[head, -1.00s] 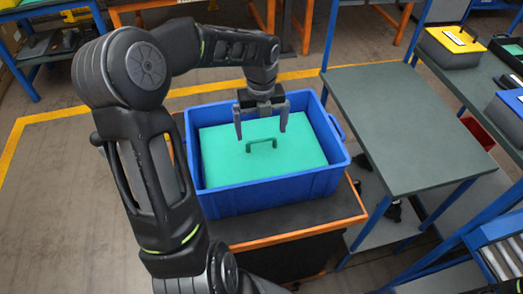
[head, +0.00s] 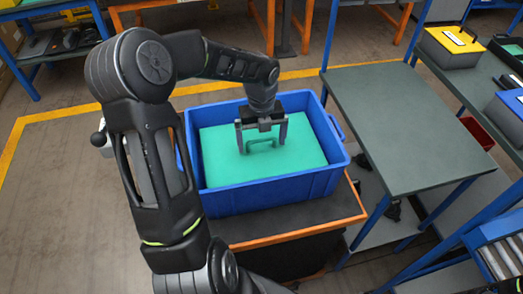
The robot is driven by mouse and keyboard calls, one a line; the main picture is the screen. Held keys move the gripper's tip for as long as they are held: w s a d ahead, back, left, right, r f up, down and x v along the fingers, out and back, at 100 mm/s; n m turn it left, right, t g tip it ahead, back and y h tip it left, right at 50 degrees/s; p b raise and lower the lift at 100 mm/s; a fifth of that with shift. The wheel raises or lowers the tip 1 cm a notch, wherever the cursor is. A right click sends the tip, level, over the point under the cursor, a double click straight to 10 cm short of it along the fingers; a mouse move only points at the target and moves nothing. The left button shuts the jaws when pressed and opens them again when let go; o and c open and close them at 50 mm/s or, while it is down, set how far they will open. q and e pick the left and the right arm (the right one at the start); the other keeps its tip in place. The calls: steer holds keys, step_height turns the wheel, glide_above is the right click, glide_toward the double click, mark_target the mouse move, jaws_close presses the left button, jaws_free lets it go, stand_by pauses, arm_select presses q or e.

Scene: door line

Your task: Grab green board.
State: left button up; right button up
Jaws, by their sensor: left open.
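The green board (head: 225,170) is a flat teal-green panel with a raised handle (head: 262,142) of the same colour near its middle. It lies inside a blue crate (head: 275,195). My left gripper (head: 262,147) points down over the board, with its open fingers on either side of the handle, close to the handle's two ends. I cannot tell whether the fingers touch the handle or the board. My right gripper is not in view.
The crate stands on a dark cart top with an orange edge (head: 300,230). A grey-topped table (head: 400,120) with blue legs stands close to its right. A yellow-lidded case (head: 455,40) lies on a bench at the far right. Crate walls surround the board.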

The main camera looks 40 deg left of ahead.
arm_select(q)
steer(key=shift+c, duration=0.2)
steer(key=c, duration=1.7)
steer(key=shift+o, duration=0.2)
steer(key=shift+r, duration=0.1)
step_height(320, 180, up, 10)
steer(key=shift+f, duration=0.1)
